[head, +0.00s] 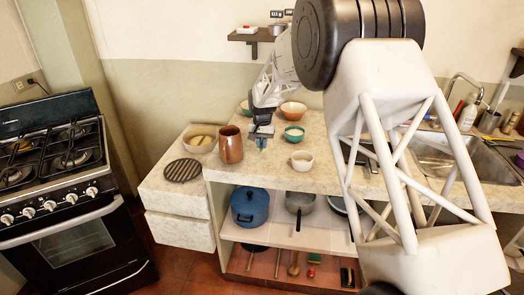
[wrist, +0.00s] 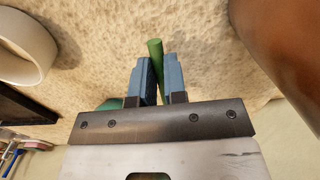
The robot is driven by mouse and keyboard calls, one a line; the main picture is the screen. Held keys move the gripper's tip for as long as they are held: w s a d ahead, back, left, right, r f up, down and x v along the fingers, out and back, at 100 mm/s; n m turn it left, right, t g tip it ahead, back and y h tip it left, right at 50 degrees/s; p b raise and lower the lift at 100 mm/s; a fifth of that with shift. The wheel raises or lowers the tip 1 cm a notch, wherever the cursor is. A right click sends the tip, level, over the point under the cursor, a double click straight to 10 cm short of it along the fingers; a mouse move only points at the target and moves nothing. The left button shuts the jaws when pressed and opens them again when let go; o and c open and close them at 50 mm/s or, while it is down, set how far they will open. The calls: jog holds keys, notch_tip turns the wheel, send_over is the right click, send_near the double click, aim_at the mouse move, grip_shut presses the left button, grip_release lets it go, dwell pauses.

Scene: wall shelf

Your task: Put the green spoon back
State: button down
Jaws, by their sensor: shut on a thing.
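The green spoon shows as a green handle (wrist: 155,58) between the two blue fingers of my gripper (wrist: 161,80) in the wrist view. The fingers are shut on it, and the handle end sticks out past them. The rest of the spoon is hidden, and I cannot make the spoon out clearly in the head view. There, my gripper (head: 262,140) is over the counter, between a brown vase-like pot (head: 231,145) on its left and a cream mug (head: 302,160) on its right. I cannot tell how high the spoon is above the counter.
A dark round trivet (head: 183,170) and a beige bowl (head: 199,140) are at left. The shelf below holds a blue pot (head: 249,206) and a grey pan (head: 299,201).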

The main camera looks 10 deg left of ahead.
aim_at(262, 156)
jog(key=shift+f, duration=1.85)
jog(key=c, duration=1.2)
grip_release()
jog(key=shift+o, duration=0.2)
notch_tip(262, 156, up, 12)
jog(key=shift+r, duration=0.1)
